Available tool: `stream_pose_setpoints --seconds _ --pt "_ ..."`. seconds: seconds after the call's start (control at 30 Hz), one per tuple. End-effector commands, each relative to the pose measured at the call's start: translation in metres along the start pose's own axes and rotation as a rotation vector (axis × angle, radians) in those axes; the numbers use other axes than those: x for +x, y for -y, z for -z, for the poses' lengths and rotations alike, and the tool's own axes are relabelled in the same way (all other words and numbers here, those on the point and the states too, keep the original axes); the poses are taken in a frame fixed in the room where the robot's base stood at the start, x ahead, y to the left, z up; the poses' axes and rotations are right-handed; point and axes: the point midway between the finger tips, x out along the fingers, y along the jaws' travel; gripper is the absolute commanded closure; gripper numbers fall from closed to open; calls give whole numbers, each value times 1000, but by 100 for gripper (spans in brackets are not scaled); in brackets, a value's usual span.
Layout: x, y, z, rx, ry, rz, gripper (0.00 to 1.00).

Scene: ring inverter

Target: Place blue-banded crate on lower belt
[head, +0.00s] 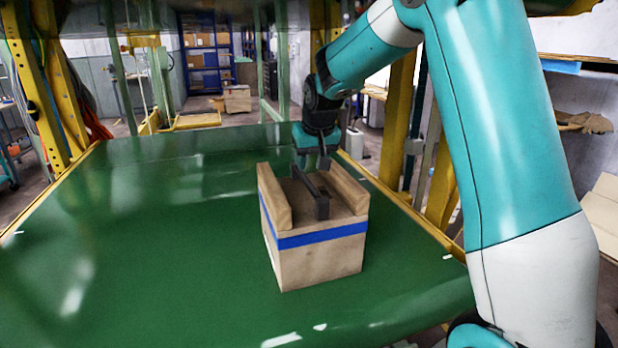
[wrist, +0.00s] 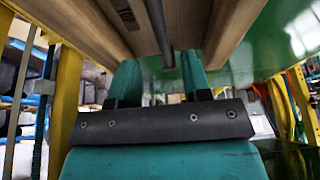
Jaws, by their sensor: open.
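The blue-banded crate (head: 318,252) is a brown box with two raised wooden side walls and a dark bar handle (head: 311,194) along its middle. It appears to rest upright on the green belt (head: 150,250), right of its middle. My gripper (head: 316,163) is at the handle's far end, between the side walls; its tips are partly hidden in the head view. In the wrist view, my gripper (wrist: 160,72) is open, its two teal fingers apart on either side of the dark bar (wrist: 158,28). I cannot tell whether either finger touches the bar.
Yellow frame posts (head: 45,90) stand at the left, with more at the right behind my arm. A small brown box (head: 237,98) and a blue shelf with cartons (head: 205,55) are far back. The belt left of the crate is clear.

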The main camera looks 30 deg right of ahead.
Motion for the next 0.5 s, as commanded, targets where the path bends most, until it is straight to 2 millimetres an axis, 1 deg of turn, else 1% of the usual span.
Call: stream_pose_setpoints --seconds 0.03,0.1,0.2,0.37,0.43,0.47,0.5 --pt "-9 0 0 0 -3 0 56" --pt "-19 0 0 0 -2 0 56" --pt "-28 0 0 0 -1 0 56" --pt "-34 1 -1 -2 1 1 56" --pt "-37 8 -6 -20 6 14 56" --pt "-40 15 -11 -36 10 25 56" --pt "-46 26 -21 -67 20 46 56"
